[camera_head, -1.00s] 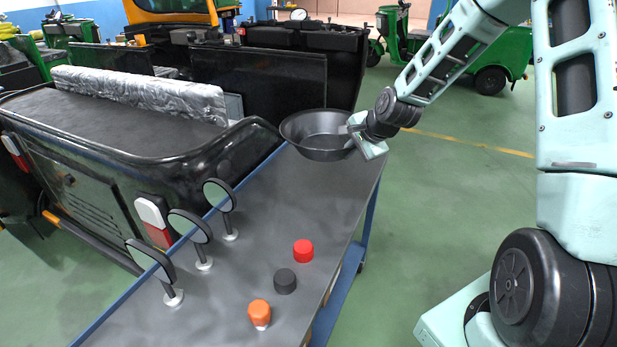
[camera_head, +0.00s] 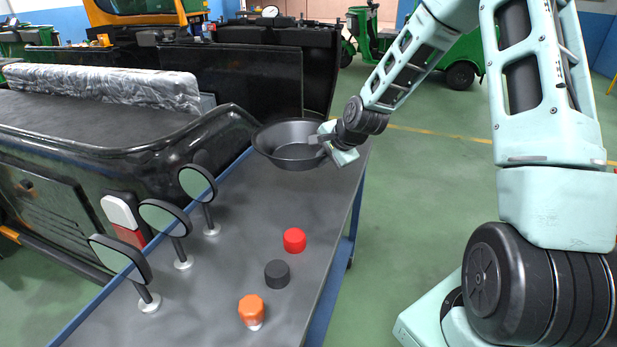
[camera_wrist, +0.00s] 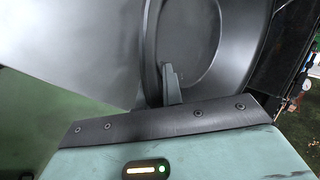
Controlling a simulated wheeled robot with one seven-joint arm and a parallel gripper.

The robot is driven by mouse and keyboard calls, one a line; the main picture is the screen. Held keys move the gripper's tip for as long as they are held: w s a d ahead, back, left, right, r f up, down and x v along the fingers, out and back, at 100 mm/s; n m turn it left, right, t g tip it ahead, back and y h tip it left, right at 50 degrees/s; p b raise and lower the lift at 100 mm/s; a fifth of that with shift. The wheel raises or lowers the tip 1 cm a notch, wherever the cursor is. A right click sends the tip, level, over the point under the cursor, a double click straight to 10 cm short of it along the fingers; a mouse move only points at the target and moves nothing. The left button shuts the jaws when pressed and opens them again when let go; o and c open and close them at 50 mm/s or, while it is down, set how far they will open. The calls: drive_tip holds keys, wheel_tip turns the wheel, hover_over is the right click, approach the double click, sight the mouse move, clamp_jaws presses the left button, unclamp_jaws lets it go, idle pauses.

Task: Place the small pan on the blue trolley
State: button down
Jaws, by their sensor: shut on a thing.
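The small pan (camera_head: 290,146) is a dark grey round pan with sloped sides. My gripper (camera_head: 325,138) is shut on its right rim. The pan is over the far end of the blue trolley (camera_head: 225,263), which has a grey top and blue edges. It looks held above the top, but I cannot tell the exact gap. In the wrist view the pan (camera_wrist: 215,50) fills the upper middle, with a finger of my gripper (camera_wrist: 170,88) against its rim. The grey trolley top (camera_wrist: 75,45) shows at upper left.
Three round mirrors on stands (camera_head: 165,217) line the trolley's left edge. Red (camera_head: 294,240), black (camera_head: 277,273) and orange (camera_head: 251,310) caps stand nearer the right edge. A black vehicle body (camera_head: 110,150) is close on the left. The trolley top between the pan and the caps is clear.

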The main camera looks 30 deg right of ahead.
wheel_tip(320, 180, down, 9)
drive_tip(key=shift+r, duration=0.1)
idle(0.4)
drive_tip(key=c, duration=1.5)
unclamp_jaws()
drive_tip(key=shift+c, duration=0.2)
